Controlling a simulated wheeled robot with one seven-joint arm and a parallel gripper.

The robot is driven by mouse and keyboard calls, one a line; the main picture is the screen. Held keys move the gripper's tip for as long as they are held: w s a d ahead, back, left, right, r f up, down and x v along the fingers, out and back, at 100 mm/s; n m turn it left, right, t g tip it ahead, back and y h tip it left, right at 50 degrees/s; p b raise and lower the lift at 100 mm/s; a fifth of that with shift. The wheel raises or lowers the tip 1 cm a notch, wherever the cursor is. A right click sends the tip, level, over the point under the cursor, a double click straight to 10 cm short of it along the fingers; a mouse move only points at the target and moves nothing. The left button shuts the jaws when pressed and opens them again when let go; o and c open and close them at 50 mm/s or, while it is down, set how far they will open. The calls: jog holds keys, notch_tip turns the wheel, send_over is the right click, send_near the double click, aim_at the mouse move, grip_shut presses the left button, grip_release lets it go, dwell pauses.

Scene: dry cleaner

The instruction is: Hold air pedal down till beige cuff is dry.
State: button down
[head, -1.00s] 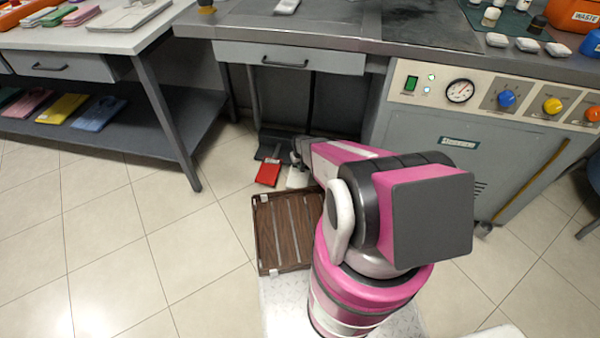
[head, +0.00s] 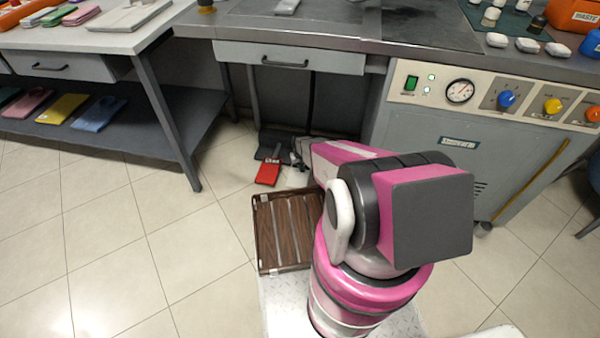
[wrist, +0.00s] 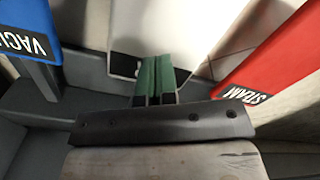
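In the wrist view my gripper (wrist: 156,68) has its two green-tipped fingers together, over a white pedal (wrist: 125,25) between the other two pedals. The fingers hide its lettering; contact cannot be told for sure. A blue pedal lettered VACU… (wrist: 28,30) is at left and a red STEAM pedal (wrist: 262,65) at right. In the head view my gripper (head: 296,158) is low under the table, just right of the red pedal (head: 267,173); my arm hides much there. A small pale piece (head: 287,6) lies on the tabletop at the top edge; I cannot tell whether it is the beige cuff.
A shelved table (head: 100,40) stands at left. Tiled floor at left is clear.

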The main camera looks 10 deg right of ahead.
jog(key=shift+f, duration=0.15)
jog(key=shift+f, duration=2)
jog(key=shift+r, duration=0.15)
dwell(4.6)
jog(key=shift+r, duration=4.45)
